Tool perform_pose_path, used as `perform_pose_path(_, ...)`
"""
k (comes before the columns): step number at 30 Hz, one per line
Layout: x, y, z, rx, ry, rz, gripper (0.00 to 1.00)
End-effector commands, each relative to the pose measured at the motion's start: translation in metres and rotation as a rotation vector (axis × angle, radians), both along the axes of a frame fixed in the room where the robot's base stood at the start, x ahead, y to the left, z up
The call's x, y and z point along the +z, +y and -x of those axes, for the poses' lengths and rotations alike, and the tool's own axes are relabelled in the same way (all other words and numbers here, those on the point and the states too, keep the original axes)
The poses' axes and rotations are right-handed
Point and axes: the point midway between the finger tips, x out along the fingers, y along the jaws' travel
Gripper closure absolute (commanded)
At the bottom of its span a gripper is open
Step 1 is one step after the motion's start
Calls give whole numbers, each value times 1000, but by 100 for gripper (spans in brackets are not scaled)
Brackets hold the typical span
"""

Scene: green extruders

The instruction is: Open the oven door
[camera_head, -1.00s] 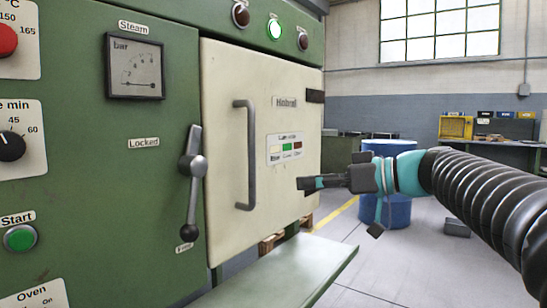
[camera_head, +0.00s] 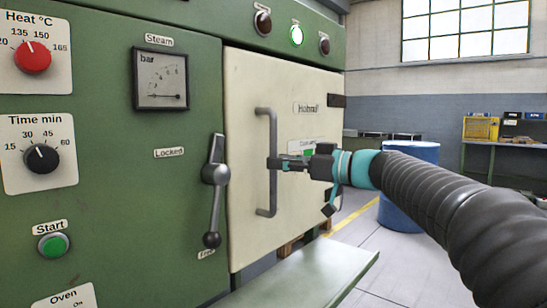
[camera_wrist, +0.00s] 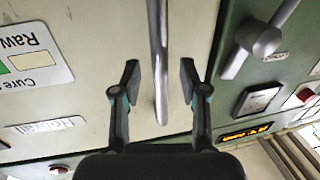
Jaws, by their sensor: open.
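The oven door (camera_head: 285,95) is a cream panel in a green cabinet and looks closed. Its grey vertical bar handle (camera_head: 265,196) runs down the door's left part. My gripper (camera_head: 273,163) is at the handle's middle height in the head view. In the wrist view my gripper (camera_wrist: 158,85) is open, with the door handle (camera_wrist: 158,40) lying between its two fingers, apart from both. A lever (camera_head: 214,190) with a ball end sits left of the door, between the labels Locked and Free, ball end down. The lever's hub also shows in the wrist view (camera_wrist: 265,40).
A green shelf (camera_head: 315,280) juts out below the door. Red (camera_head: 33,57) and black (camera_head: 41,157) knobs and a green start button (camera_head: 53,244) are on the left panel. A blue drum (camera_head: 408,205) stands behind my arm. Open floor lies to the right.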

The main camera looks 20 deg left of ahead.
Motion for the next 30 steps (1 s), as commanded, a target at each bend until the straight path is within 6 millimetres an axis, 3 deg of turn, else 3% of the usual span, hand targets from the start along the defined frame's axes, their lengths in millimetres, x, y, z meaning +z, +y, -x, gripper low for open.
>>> perform_pose_path(6, 1, 21, -4, 0, 0, 0, 57)
perform_pose_path(17, 0, 25, -5, 0, 0, 0, 57)
perform_pose_path(22, 0, 25, -5, 0, 0, 0, 97)
perform_pose_path(23, 0, 25, -5, 0, 0, 0, 100)
perform_pose_path(30, 0, 25, -4, 1, -1, 0, 100)
